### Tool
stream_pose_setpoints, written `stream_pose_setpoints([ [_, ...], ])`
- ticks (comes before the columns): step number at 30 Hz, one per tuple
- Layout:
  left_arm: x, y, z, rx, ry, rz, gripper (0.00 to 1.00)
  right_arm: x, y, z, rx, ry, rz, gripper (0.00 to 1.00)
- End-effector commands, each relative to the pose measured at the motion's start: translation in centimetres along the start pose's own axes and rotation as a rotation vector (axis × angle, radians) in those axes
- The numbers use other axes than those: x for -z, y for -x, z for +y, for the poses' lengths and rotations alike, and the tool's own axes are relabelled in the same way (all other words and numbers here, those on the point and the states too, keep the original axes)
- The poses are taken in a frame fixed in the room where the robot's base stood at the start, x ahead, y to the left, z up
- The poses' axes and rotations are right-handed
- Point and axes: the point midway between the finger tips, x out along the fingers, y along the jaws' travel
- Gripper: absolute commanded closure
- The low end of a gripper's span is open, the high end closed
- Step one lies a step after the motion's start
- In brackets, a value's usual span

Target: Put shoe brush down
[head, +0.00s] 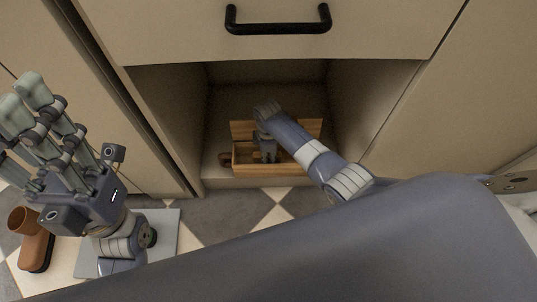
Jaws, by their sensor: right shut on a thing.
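A wooden box (291,166) with its lid raised stands on the floor of the open cabinet compartment. My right gripper (268,153) points down into the box and is shut; the arm and the box's front wall hide most of what it grips. I cannot clearly make out the shoe brush there. A small dark brown rounded piece (226,159) shows at the box's left side; I cannot tell what it is. My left gripper (24,101) is raised at the left, away from the box, with its fingers apart and empty.
A drawer with a black handle (278,20) is above the compartment. Cabinet walls stand close on both sides of my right arm. A brown boot (36,240) and a light grey plate (166,228) are on the checkered floor at the lower left.

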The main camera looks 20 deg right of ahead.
Motion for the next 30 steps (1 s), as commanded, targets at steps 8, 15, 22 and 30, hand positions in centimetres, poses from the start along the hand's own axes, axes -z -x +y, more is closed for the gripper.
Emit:
stream_pose_setpoints([
  [8,-0.1,0.1,0.0,-0.001,0.000,0.001,0.60,0.0,-0.3,0.0,0.001,0.000,0.000,0.70],
  [15,0.0,0.0,0.0,-0.001,-0.001,0.002,0.60,0.0,-0.3,0.0,0.001,0.000,0.000,0.70],
  [22,0.3,-1.3,0.0,0.000,-0.001,0.000,0.60,0.0,1.8,0.0,-0.001,0.000,0.001,0.70],
  [30,-2.5,-3.2,-0.2,0.002,-0.010,-0.151,0.60,0.0,5.9,0.0,-0.001,0.000,0.001,0.70],
])
